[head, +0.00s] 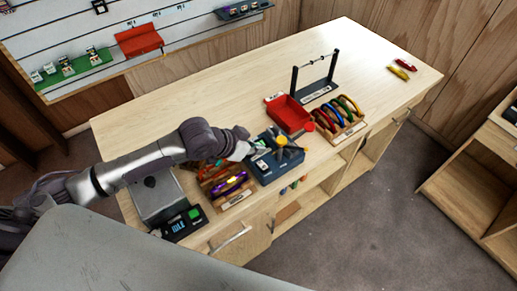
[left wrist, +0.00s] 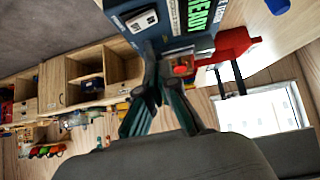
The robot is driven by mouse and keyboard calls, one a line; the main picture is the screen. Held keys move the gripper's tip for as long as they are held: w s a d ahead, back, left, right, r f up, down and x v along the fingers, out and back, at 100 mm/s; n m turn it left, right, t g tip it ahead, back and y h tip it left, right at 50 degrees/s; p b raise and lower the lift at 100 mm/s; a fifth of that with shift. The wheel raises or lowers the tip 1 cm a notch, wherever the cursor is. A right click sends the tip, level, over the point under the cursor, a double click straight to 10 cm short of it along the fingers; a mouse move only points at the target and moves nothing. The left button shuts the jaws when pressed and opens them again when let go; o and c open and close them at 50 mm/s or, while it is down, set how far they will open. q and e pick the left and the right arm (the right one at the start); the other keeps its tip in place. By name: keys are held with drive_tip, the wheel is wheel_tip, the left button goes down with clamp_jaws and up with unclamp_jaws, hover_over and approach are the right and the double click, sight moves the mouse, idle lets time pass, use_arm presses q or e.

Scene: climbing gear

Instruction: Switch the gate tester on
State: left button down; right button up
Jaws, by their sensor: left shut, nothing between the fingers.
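The gate tester looks to be the dark blue box (head: 268,172) with a yellow part on top, near the front edge of the workbench. In the left wrist view the blue box (left wrist: 122,8) shows a white rocker-like switch (left wrist: 141,20) and a display (left wrist: 200,13) with green letters reading READY. My left gripper (head: 254,148) is at the left side of the box, and its shut, empty fingers (left wrist: 160,62) are close to the box in the left wrist view. I cannot tell whether they touch it. My right gripper is not in view.
A red bin (head: 289,113) and a rack of coloured carabiners (head: 340,118) stand right of the box. Another carabiner rack (head: 232,189) is on its left, beside a black unit reading IDLE (head: 182,226). A black stand (head: 317,88) is behind. The back left bench is clear.

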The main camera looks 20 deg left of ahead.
use_arm(q)
drive_tip(key=a+b+v, duration=0.1)
drive_tip(key=b+v, duration=0.1)
drive_tip(key=v, duration=0.7)
drive_tip(key=shift+f, duration=0.2)
drive_tip(key=shift+w, duration=0.15)
drive_tip(key=shift+f, duration=0.1)
